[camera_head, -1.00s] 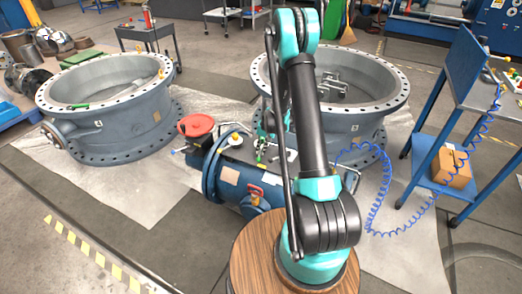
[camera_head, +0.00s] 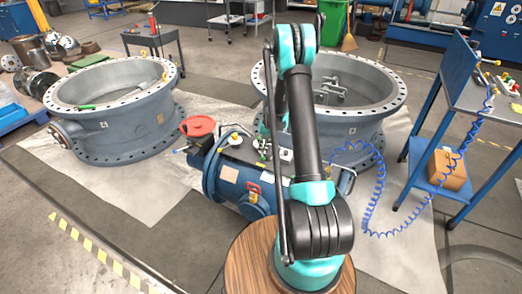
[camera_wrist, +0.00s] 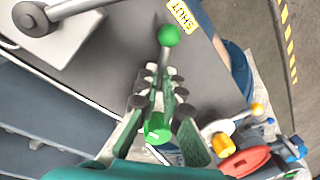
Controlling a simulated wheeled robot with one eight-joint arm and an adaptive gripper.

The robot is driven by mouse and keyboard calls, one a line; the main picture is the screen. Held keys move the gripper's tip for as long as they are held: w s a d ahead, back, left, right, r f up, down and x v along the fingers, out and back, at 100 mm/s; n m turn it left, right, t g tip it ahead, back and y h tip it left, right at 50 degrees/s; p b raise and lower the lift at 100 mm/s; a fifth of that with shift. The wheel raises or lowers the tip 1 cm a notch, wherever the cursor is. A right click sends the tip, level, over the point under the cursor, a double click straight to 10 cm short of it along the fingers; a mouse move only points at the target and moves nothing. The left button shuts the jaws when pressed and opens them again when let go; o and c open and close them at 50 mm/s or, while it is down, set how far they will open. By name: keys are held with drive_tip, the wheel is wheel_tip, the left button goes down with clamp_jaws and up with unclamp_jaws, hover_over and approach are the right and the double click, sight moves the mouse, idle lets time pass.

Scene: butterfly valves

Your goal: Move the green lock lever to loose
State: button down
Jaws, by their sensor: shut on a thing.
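In the wrist view my gripper (camera_wrist: 159,88) points away over a dark grey plate. Its jagged fingers are closed in on a green cylinder-like knob (camera_wrist: 157,127) that sits between them. A grey stem with a green ball (camera_wrist: 168,35) stands out just beyond the fingertips. Whether the knob and the ball are parts of one lever I cannot tell. A yellow SHUT label (camera_wrist: 182,15) lies beyond the ball.
A red disc (camera_wrist: 246,162) and a yellow knob (camera_wrist: 223,145) are close at lower right. Large flanged rings (camera_head: 110,140) stand behind, and a blue table (camera_head: 430,150) at right.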

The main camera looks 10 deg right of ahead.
drive_tip(key=c, duration=1.6)
unclamp_jaws()
drive_tip(key=r, duration=0.4)
drive_tip(key=d+r, duration=0.1)
drive_tip(key=r, duration=0.2)
drive_tip(key=d+r, duration=0.1)
drive_tip(key=r, duration=0.3)
drive_tip(key=shift+d+r, duration=0.2)
drive_tip(key=shift+r, duration=0.15)
drive_tip(key=shift+s, duration=0.1)
